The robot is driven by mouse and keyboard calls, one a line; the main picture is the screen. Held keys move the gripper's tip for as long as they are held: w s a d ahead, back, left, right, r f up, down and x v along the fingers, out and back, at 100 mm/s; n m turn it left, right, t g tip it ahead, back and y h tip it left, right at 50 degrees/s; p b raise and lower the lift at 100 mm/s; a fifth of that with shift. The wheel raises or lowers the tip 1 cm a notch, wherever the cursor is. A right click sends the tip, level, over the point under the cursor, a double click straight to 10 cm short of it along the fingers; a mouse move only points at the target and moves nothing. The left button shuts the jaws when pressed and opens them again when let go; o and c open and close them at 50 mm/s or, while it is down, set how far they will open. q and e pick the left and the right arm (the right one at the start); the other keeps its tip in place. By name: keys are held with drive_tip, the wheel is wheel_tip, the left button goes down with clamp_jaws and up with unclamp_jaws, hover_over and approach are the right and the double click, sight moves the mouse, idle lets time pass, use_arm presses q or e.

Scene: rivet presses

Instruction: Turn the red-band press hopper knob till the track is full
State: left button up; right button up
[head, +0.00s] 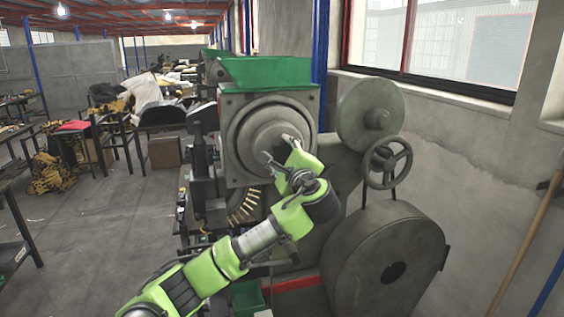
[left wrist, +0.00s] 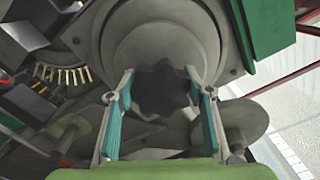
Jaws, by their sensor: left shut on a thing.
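The press with a red band (head: 297,283) low on its body stands in front of me. Its green hopper (head: 265,72) sits on top, above a round grey stepped hopper knob (head: 262,130). My left gripper (head: 276,152) is at the front of the knob, its fingers on either side. In the left wrist view, the two teal-padded fingers (left wrist: 160,78) hold the dark lobed knob end (left wrist: 165,88) between them. The curved track (head: 245,205) below the knob holds several brass rivets, which also show in the left wrist view (left wrist: 62,75); its full length is not clear.
A large grey flywheel (head: 385,262), a smaller disc (head: 370,112) and a handwheel (head: 387,163) are on the right of the press. A wall with a window (head: 440,40) is close behind. Workbenches and a red-topped stool (head: 73,126) stand left; the floor (head: 100,235) between is clear.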

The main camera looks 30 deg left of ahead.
use_arm(q)
drive_tip(key=n+b, duration=0.3)
drive_tip(key=f+n+b, duration=0.1)
drive_tip(key=n+b, duration=0.2)
drive_tip(key=shift+f+n, duration=0.1)
drive_tip(key=shift+n, duration=0.2)
drive_tip(key=n+b, duration=0.2)
drive_tip(key=n, duration=0.1)
drive_tip(key=shift+b, duration=0.4)
drive_tip(key=shift+n+b, duration=0.6)
drive_tip(key=shift+n, duration=0.3)
drive_tip(key=o, duration=1.1)
drive_tip(key=shift+o, duration=0.2)
drive_tip(key=shift+r, duration=0.2)
